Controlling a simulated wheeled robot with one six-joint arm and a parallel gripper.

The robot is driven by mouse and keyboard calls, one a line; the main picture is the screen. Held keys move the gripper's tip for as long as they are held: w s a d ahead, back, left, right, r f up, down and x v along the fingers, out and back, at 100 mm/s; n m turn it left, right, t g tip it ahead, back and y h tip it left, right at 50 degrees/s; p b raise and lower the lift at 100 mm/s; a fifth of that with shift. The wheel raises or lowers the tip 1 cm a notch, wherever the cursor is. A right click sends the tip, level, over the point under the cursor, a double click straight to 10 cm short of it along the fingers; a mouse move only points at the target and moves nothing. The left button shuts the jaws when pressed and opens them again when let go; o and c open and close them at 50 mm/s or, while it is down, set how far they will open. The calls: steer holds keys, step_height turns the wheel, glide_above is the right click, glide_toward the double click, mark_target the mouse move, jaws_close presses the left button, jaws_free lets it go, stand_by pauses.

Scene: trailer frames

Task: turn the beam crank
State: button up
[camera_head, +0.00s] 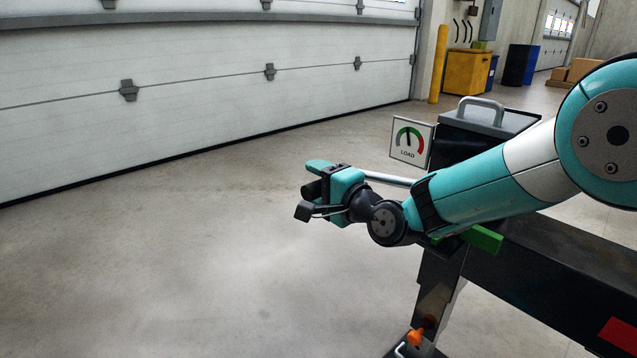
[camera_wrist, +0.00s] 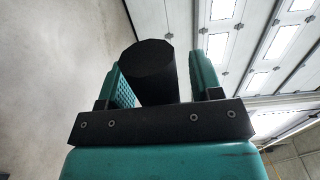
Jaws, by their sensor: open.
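My gripper (camera_head: 316,180) is at the middle of the head view, left of the beam's end. In the wrist view its two teal fingers (camera_wrist: 162,76) stand apart, with a dark cylindrical grip (camera_wrist: 152,68), seemingly the crank's handle, between them. A gap shows on the right side of the grip; the left finger is close to it, and I cannot tell whether they touch. The crank's silver arm (camera_head: 388,180) runs from behind my gripper toward the beam. The dark beam (camera_head: 560,268) lies at the lower right. My arm hides the crank's hub.
A LOAD gauge sign (camera_head: 411,142) stands by a dark box with a grey handle (camera_head: 481,108). A green block (camera_head: 482,239) sits by the beam, and an orange part (camera_head: 415,338) is low on its leg. The floor at left is clear, up to the white door (camera_head: 200,85).

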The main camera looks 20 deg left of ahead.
jaws_close()
steer(key=shift+f+p, duration=0.1)
steer(key=shift+p, duration=0.3)
